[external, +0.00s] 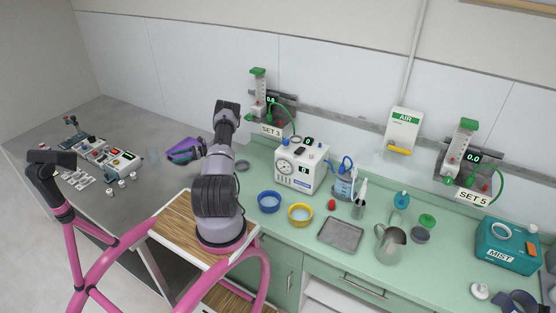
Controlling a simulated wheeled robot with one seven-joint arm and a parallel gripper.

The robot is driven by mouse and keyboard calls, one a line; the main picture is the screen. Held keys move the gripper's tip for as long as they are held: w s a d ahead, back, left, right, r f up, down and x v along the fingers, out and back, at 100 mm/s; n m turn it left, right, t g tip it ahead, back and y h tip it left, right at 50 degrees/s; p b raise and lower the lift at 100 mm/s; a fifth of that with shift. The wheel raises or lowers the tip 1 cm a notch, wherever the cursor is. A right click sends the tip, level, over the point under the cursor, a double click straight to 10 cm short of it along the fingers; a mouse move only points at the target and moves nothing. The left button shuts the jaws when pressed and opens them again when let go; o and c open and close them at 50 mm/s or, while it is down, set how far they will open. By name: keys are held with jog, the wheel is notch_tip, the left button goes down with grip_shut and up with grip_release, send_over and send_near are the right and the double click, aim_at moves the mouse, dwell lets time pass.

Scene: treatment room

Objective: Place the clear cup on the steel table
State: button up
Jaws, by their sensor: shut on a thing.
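The clear cup (153,156) shows as a faint, see-through shape just left of my gripper's fingertips. My gripper (170,155), purple, is shut on it and reaches left over the steel table (140,189). The cup is in front of the grey table top; whether its base touches the table or hangs above it I cannot tell. The fingertips' contact with the cup is too small to make out.
A device with red and green parts (121,160) and small white items stand on the steel table's left part. The green counter (300,236) to the right holds a blue bowl (269,203), a yellow bowl (300,215) and a tray (341,236).

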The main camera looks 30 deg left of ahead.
jog(key=shift+f, duration=2)
jog(key=shift+f, duration=0.1)
jog(key=o, duration=1.5)
